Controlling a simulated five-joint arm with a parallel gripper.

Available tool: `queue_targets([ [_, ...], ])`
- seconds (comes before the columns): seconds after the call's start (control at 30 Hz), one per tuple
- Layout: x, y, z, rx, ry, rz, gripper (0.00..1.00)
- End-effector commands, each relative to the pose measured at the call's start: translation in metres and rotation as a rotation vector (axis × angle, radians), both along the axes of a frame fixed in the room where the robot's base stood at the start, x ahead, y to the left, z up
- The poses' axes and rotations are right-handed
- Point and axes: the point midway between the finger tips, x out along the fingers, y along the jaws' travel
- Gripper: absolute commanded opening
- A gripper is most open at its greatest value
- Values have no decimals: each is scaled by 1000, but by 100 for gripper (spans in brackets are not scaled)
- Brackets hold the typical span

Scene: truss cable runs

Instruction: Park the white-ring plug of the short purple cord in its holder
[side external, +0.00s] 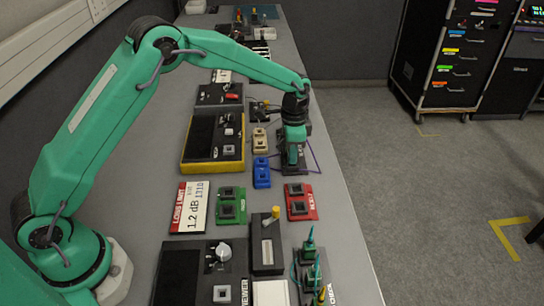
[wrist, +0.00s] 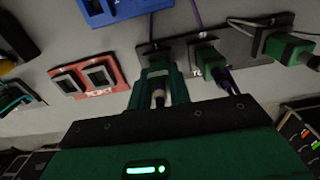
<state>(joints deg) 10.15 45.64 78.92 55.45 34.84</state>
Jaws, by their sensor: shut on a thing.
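My gripper (side external: 293,142) reaches down at the dark holder plate (side external: 301,166) near the table's right edge. In the wrist view my gripper (wrist: 160,78) is shut on a plug (wrist: 158,98) with a pale band between the green fingers. The fingers are at the left end of the dark plate (wrist: 147,48), and they hide whether the plug is seated. The purple cord (wrist: 197,14) shows above the plate, and in the side view it loops out to the right (side external: 316,155). A second plug (wrist: 222,76) with a dark purple body sits right of my fingers in a green-and-grey holder.
A blue holder (side external: 262,174) and a tan one (side external: 260,141) stand left of my gripper. A red double holder (side external: 300,201) is in front of it, with a green one (side external: 231,205) further left. Another green connector (wrist: 285,48) with a grey cord is close on the right.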

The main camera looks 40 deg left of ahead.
Motion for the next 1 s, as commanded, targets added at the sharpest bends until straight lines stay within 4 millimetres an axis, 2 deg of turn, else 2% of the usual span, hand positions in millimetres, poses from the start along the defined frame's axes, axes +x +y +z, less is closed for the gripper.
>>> queue_targets([
  [1.0, 0, 0, -8, 0, 0, 0, 0],
])
